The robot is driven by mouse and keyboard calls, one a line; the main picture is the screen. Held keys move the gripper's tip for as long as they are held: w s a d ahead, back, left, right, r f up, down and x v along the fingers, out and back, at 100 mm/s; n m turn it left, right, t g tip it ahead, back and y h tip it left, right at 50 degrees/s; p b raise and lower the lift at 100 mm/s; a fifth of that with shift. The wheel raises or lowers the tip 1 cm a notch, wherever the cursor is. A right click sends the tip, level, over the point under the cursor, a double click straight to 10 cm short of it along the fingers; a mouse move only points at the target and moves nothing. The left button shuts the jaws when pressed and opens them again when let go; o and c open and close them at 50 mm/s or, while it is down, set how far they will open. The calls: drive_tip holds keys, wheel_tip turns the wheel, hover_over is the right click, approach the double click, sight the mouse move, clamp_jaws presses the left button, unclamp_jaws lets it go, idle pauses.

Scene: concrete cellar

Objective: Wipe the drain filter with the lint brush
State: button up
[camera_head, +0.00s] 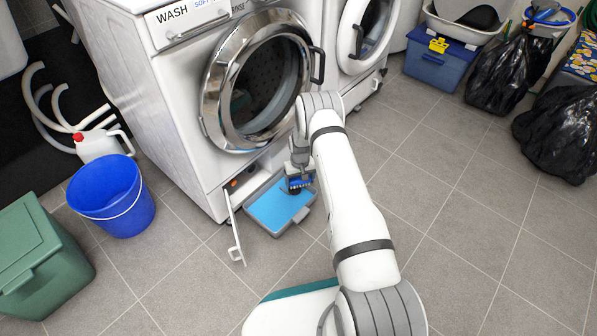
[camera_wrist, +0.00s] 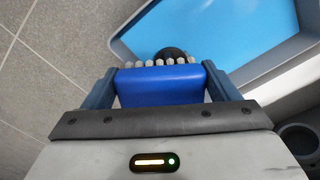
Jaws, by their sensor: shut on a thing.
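My gripper (camera_head: 299,178) is at the low front of the washing machine. In the wrist view my gripper (camera_wrist: 162,88) is shut on the blue lint brush (camera_wrist: 160,85), whose pale bristles point away from me. The brush (camera_head: 297,183) also shows small in the head view. A dark round thing (camera_wrist: 170,53), probably the drain filter, lies just beyond the bristles, partly hidden by the brush. I cannot tell whether the bristles touch it. A grey-rimmed tray (camera_head: 304,213) with a blue inside lies below.
The washing machine's (camera_head: 150,110) small lower flap (camera_head: 236,228) hangs open left of the tray. A blue bucket (camera_head: 112,200), a white jug (camera_head: 98,146) and a green bin (camera_head: 40,260) stand to the left. Black bags (camera_head: 560,130) lie far right. Tiled floor at right is clear.

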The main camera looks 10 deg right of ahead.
drive_tip(key=shift+a+r+p, duration=0.1)
drive_tip(key=shift+r+p, duration=0.95)
drive_tip(key=shift+r, duration=1.35)
drive_tip(key=shift+r, duration=0.1)
